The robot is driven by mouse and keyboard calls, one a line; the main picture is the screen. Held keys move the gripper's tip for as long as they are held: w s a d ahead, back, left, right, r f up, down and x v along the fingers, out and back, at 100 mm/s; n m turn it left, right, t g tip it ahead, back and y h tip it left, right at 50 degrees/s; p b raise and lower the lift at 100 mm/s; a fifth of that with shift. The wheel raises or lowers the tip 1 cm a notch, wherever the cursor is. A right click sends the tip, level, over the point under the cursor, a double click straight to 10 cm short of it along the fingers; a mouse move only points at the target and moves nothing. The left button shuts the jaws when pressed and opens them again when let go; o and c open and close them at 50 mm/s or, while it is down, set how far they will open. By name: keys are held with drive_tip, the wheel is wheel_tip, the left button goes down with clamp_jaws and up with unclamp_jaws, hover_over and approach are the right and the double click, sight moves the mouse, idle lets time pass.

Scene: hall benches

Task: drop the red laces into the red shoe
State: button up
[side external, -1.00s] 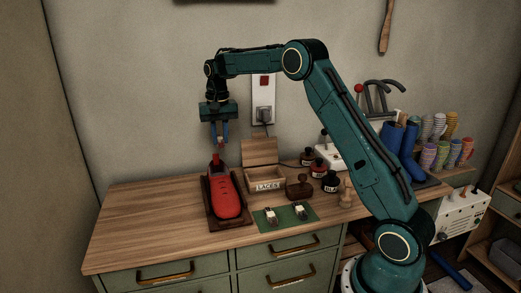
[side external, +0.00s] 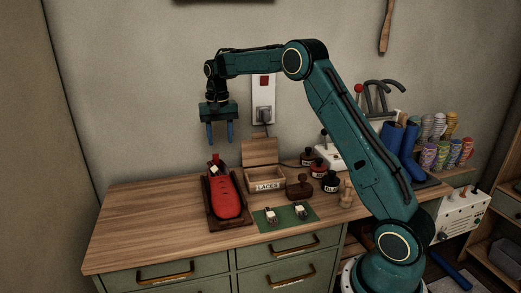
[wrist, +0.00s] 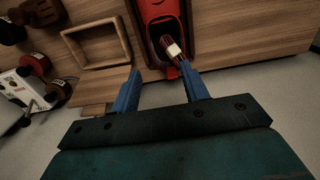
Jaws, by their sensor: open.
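The red shoe (side external: 228,204) lies on a dark wooden tray (side external: 210,211) on the bench, its opening toward the wall. The red laces (wrist: 166,43), a small dark red bundle with a white band, lie tilted in the shoe's opening. The bundle also shows at the shoe's far end in the side view (side external: 216,168). In the wrist view one end is near the opening's edge; how deep it sits I cannot tell. My gripper (side external: 219,142) is open and empty above the shoe's opening, clear of the laces. The shoe's toe is cut off in the wrist view.
A wooden box marked LACES (side external: 266,184) with a raised lid stands right of the shoe. A green mat (side external: 285,219) holds two banded bundles. A stamp (side external: 299,187) and ink bottles (side external: 330,181) stand farther right. The bench's left part is clear.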

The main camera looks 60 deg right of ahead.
wheel_tip(320, 180, up, 14)
drive_tip(key=shift+f, duration=0.25)
idle(0.6)
idle(0.5)
drive_tip(key=s+a+r+n+t, duration=0.2)
drive_tip(key=s+a+r, duration=0.1)
drive_tip(key=s+a, duration=0.4)
drive_tip(key=s+a+r+n+t, duration=0.1)
drive_tip(key=s+a+r+n, duration=0.3)
drive_tip(key=s, duration=0.5)
drive_tip(key=s+a+f+n+t, duration=0.1)
drive_tip(key=s+a+f, duration=0.2)
drive_tip(key=s+f, duration=0.3)
drive_tip(key=s+a+f+n+t, duration=0.1)
drive_tip(key=s+a+f, duration=0.3)
drive_tip(key=s, duration=0.9)
wheel_tip(320, 180, down, 3)
drive_tip(key=shift+s+a+r+n+t, duration=0.1)
drive_tip(key=shift+s+a+n+t, duration=0.15)
drive_tip(key=shift+n, duration=0.25)
